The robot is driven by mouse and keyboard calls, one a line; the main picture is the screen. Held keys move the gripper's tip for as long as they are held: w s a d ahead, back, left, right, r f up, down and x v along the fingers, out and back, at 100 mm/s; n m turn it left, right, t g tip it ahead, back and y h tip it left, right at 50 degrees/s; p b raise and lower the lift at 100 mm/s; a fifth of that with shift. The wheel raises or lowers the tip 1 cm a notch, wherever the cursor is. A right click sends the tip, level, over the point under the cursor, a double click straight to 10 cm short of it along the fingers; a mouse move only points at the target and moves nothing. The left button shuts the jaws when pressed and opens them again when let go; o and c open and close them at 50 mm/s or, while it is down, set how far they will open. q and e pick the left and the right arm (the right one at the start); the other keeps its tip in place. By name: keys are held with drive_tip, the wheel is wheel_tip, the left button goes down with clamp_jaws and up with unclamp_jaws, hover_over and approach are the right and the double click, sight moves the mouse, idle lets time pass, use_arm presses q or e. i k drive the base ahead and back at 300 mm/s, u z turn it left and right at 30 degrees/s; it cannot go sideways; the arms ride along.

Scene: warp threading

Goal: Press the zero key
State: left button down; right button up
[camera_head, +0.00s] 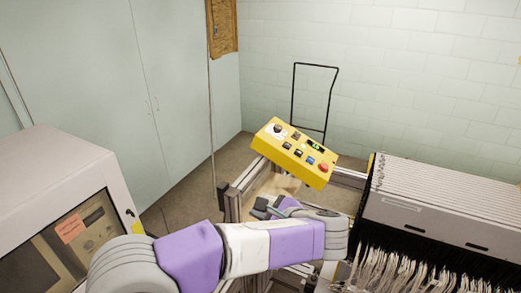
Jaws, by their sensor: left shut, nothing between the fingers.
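A yellow control box (262,147) stands tilted on a metal frame in the middle of the view. Its face carries several small dark keys, a dark round knob at the left, a small green display, a blue button and a red round button at the right. The key labels are too small to read, so I cannot tell which is the zero key. My left gripper (264,208) is below the box, in front of the frame. It is shut and empty, and apart from the box. My right gripper is not in view.
A metal rail frame (233,205) stands under the box. At the right is a machine with a stack of light plates (445,195) and many hanging threads (405,275). A grey cabinet (55,170) with a screen is at the left. A black cart handle (293,95) stands behind the box.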

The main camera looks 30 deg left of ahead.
sight(310, 161)
drive_tip(key=u, duration=0.25)
drive_tip(key=i, duration=1.35)
drive_tip(key=z, duration=0.65)
